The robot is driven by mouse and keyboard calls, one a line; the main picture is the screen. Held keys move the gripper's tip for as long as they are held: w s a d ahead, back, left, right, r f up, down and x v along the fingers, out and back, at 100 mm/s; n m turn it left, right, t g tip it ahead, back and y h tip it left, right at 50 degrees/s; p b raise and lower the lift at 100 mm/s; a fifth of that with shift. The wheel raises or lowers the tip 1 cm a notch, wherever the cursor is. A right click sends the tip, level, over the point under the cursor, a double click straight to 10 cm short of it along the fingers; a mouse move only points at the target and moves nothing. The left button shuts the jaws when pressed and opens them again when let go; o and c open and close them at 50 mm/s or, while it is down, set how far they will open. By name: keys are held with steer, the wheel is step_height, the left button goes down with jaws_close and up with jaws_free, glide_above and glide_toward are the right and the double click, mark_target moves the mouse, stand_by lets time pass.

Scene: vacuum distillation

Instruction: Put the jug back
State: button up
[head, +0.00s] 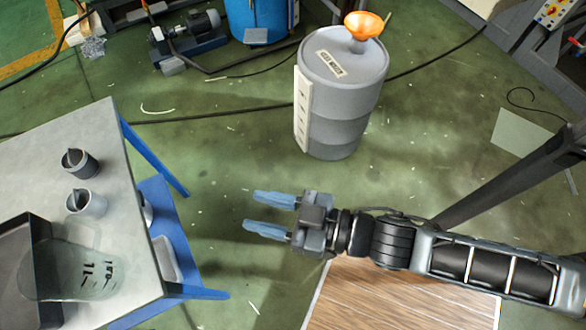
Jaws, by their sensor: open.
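A large clear jug (90,268) with dark markings on its side is on the table (128,225) at the lower left. It overlaps the dark tray (36,265) in the picture; I cannot tell whether it stands in the tray or beside it. My gripper (262,213) is open and empty. It is over the green floor, right of the table and apart from the jug, with its two blue fingers pointing left.
Two small grey cups (80,163) stand on the table. A grey drum (340,95) with an orange funnel (365,25) stands behind my gripper. A blue barrel (258,18) and a pump (188,35) are at the back. Green floor between table and drum is mostly clear.

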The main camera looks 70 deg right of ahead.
steer(key=s+d+r+m+g+h, duration=0.1)
steer(key=s+d+r, duration=0.4)
steer(key=s+r, duration=0.5)
steer(key=shift+s+r+g+h, duration=0.15)
steer(key=shift+s+g+h, duration=0.45)
steer(key=shift+s+h, duration=0.3)
steer(key=shift+s+d, duration=0.1)
